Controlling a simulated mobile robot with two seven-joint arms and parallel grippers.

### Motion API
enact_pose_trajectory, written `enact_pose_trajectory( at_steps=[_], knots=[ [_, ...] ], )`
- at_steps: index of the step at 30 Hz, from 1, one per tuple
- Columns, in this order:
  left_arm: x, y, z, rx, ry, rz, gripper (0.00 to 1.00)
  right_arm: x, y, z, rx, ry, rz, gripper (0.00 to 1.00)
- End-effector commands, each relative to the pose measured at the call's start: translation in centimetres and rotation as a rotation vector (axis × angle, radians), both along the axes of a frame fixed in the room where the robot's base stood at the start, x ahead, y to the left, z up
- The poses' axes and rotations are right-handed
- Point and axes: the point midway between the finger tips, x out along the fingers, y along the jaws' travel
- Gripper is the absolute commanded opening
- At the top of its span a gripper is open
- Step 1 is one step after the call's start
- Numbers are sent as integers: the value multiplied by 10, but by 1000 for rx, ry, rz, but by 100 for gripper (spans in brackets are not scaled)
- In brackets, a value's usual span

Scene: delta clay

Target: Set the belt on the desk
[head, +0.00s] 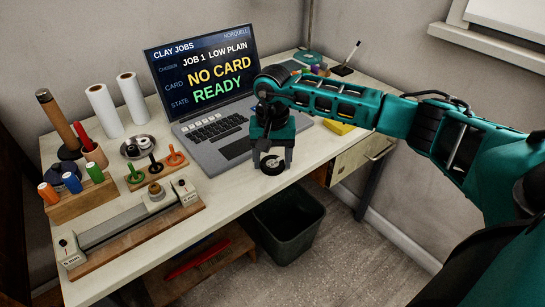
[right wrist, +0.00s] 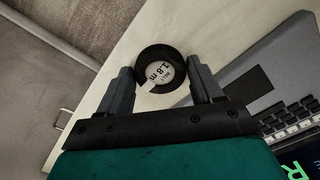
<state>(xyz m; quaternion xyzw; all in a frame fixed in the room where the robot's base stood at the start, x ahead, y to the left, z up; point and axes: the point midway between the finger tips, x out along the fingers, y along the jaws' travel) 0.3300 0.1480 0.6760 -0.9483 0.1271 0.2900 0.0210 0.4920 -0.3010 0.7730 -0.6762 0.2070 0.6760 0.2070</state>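The belt is a small black coil (right wrist: 178,54) with a pale label that reads 1.8 m. It sits between the two fingers of my right gripper (right wrist: 163,80), which touch it on both sides. In the head view my right gripper (head: 272,160) points down with the belt (head: 270,172) at its fingertips, over the desk (head: 225,195) near its front edge, just in front of the laptop. Whether the belt touches the desk top I cannot tell. My left gripper is not in view.
The laptop (head: 232,147) stands open behind my right gripper. A wooden gauge (head: 130,225), peg stands and rollers (head: 105,110) fill the left of the desk. A yellow block (head: 339,127) lies to the right. A dark bin (head: 287,225) stands below the front edge.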

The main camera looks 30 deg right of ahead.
Motion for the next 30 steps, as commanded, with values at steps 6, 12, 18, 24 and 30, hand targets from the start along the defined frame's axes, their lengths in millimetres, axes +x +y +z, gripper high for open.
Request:
enact_pose_trajectory(
  at_steps=[6, 12, 18, 24, 30],
  knots=[
    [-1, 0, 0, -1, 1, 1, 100, 0, 0, 1, 0, 0, 0, 85],
    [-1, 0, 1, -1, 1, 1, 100, 0, 0, 1, 0, 0, 0, 85],
    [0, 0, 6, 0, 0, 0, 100, 1, 0, 19, 1, -4, 0, 85],
    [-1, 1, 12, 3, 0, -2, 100, 1, -1, 62, 0, -6, 0, 85],
    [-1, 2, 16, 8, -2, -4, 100, 1, 0, 101, 1, -3, 0, 85]
  ],
)
